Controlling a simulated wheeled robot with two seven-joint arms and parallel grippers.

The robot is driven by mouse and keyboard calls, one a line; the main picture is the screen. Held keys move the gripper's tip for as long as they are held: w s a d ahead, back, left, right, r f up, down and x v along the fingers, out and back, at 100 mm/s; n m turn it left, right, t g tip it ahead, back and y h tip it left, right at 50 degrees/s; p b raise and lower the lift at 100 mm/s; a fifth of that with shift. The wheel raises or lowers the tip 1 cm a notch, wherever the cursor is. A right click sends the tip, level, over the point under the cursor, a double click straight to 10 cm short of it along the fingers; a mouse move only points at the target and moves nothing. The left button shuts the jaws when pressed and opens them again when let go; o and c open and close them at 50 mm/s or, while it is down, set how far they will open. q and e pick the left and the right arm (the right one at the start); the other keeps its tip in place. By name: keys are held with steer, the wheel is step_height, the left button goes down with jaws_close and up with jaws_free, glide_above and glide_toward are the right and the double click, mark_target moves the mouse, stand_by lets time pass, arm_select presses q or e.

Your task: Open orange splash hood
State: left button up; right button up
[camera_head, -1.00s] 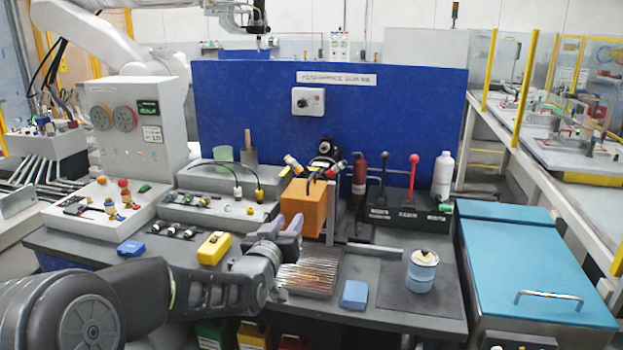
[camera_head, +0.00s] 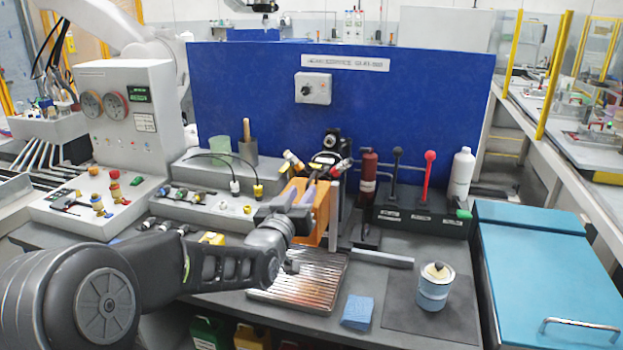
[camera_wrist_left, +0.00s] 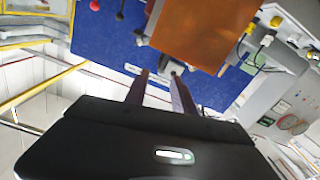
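The orange splash hood (camera_head: 319,214) is a box-shaped cover on the bench behind the ribbed metal tray, with a slim metal post at its right edge. In the head view my left gripper (camera_head: 298,196) is in front of its left part and hides some of it. In the left wrist view the orange face (camera_wrist_left: 205,32) fills the upper middle, just beyond and right of the fingertips. The left gripper's two fingers (camera_wrist_left: 159,76) stand apart with nothing between them. I cannot tell whether a finger touches the hood. My right gripper is not in view.
The ribbed tray (camera_head: 318,296), a blue sponge (camera_head: 357,311) and a blue-white can (camera_head: 434,290) lie in front. A lever box (camera_head: 422,216), a red cylinder (camera_head: 368,178) and a white bottle (camera_head: 461,174) stand to the right. A blue panel (camera_head: 420,110) rises behind.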

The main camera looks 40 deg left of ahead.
mark_target(306, 186)
arm_select(q)
steer(key=p+x, duration=0.2)
steer(key=x, duration=0.4)
steer(key=shift+w+a+p, duration=0.15)
steer(key=shift+w+p, duration=0.15)
steer(key=shift+w, duration=0.05)
steer(key=shift+w+a, duration=0.2)
steer(key=shift+w, duration=0.35)
jaws_close()
stand_by(0.8)
